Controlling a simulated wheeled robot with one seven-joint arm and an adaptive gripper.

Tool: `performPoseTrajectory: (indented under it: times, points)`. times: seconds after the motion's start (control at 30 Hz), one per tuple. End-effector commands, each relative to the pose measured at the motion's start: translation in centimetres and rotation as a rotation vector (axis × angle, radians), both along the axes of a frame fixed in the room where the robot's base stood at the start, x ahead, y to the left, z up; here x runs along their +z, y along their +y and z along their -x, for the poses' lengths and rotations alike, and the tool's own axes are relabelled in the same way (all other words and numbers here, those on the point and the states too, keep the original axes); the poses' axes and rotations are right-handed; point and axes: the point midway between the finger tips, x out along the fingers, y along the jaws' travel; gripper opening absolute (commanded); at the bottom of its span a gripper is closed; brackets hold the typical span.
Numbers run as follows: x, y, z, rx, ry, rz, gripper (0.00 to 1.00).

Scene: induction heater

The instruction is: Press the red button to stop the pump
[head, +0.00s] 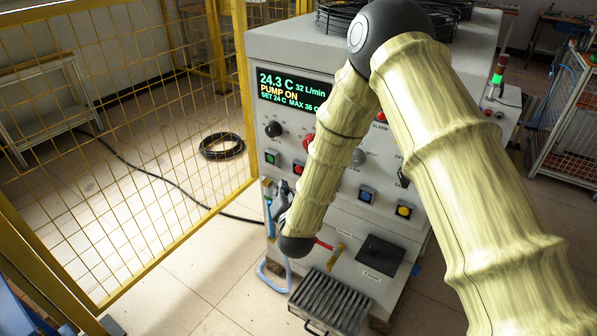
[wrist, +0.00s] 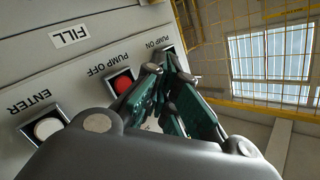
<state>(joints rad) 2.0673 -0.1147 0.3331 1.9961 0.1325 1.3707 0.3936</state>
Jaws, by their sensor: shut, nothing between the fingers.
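The red button (wrist: 122,83), labelled PUMP OFF, sits in a dark square frame on the machine's panel in the wrist view. In the head view the red button (head: 298,167) shows just left of my forearm. The display (head: 290,92) reads PUMP ON. My gripper (wrist: 166,76) is shut and empty, its fingers beside the red button on the PUMP ON side. I cannot tell whether a fingertip touches the panel. In the head view my gripper (head: 280,196) is partly hidden by my arm, below the green button (head: 271,157).
The white ENTER button (wrist: 47,128) is on the red button's other side. Blue (head: 366,195) and yellow (head: 404,210) buttons lie lower right on the panel. A yellow mesh fence (head: 130,150) stands close left of the machine. A coiled hose (head: 222,146) lies on the floor behind it.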

Motion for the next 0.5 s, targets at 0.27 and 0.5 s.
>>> performPoseTrajectory:
  times: [0.27, 0.5]
  points:
    - [0.0, -1.9, -2.6, -0.002, -0.002, -0.001, 0.00]
    - [0.0, -2.9, -3.9, -0.002, 0.000, -0.001, 0.00]
